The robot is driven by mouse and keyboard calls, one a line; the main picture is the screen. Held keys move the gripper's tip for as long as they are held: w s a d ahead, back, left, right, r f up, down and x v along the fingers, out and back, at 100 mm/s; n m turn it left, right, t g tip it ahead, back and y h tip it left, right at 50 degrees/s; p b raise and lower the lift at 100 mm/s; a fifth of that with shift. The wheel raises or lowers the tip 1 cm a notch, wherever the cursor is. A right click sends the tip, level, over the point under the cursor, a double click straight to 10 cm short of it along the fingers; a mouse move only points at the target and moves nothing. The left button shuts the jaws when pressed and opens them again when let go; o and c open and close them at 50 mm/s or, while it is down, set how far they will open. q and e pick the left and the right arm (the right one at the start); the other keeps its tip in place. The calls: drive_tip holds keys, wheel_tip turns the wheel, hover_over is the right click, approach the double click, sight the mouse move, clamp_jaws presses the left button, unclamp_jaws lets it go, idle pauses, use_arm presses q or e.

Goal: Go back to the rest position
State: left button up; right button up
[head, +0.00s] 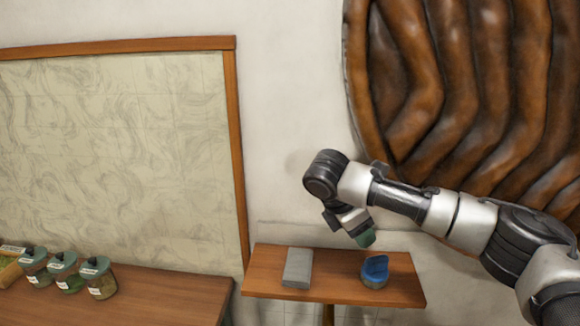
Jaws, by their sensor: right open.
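My right gripper (364,238) is in the head view, at the end of the arm that comes in from the right. It points down and is open, above the small wooden table (331,287). A blue round object (375,272) stands on the table just below it, apart from the gripper. A grey block (297,268) lies on the table to the left. My left gripper is not in view.
A wooden counter (150,300) at the lower left carries several labelled glass jars (100,278). A framed board (120,150) hangs on the wall. A large brown ribbed round form (470,90) stands behind my right arm.

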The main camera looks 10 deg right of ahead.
drive_tip(key=s+a+f+m+t+y, duration=0.1)
drive_tip(key=s+a+f+m+y, duration=0.65)
drive_tip(key=s+a+f, duration=1.05)
drive_tip(key=s+d+f+m+t+h, duration=0.1)
drive_tip(key=s+d+f+m, duration=0.1)
drive_tip(key=s+d+m, duration=0.45)
drive_tip(key=s+d+f+m+t, duration=0.1)
drive_tip(key=s+d+f+m, duration=0.25)
drive_tip(key=s+d, duration=0.6)
wheel_tip(320, 180, down, 26)
drive_tip(key=g, duration=0.2)
drive_tip(key=s+d+f+g, duration=0.1)
drive_tip(key=s+d+f, duration=0.2)
drive_tip(key=s+f, duration=1.2)
drive_tip(key=shift+s, duration=0.25)
